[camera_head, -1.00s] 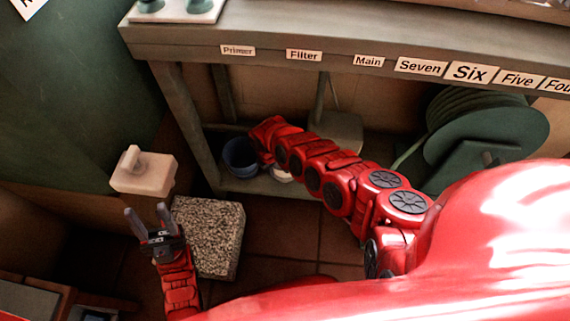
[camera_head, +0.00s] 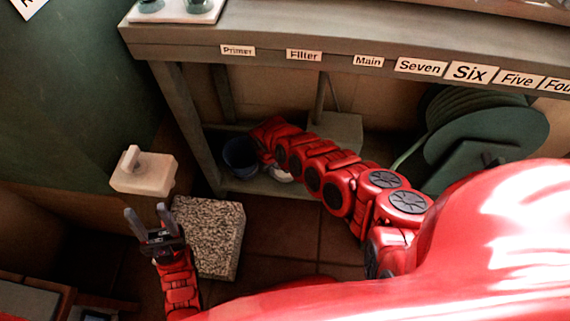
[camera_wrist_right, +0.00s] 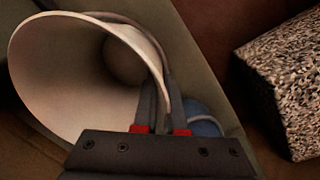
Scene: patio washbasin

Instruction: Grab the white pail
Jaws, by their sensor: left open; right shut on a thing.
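The white pail (camera_wrist_right: 62,75) fills the left of the right wrist view, its wide mouth tilted toward the camera. My right gripper (camera_wrist_right: 160,112) is shut on its rim wall, one finger on each side. In the head view only a small part of the white pail (camera_head: 282,174) shows under my right arm, at the low shelf. My right gripper's fingers are hidden there by the arm. My left gripper (camera_head: 148,214) is open and empty beside the speckled block, far from the pail.
A blue pail (camera_head: 240,158) is close left of my right arm's end; it also shows behind the fingers in the wrist view (camera_wrist_right: 203,124). The bench (camera_head: 290,40) overhangs the low shelf. A speckled block (camera_head: 214,232), a pale block (camera_head: 143,180) and a green hose reel (camera_head: 490,130) are nearby.

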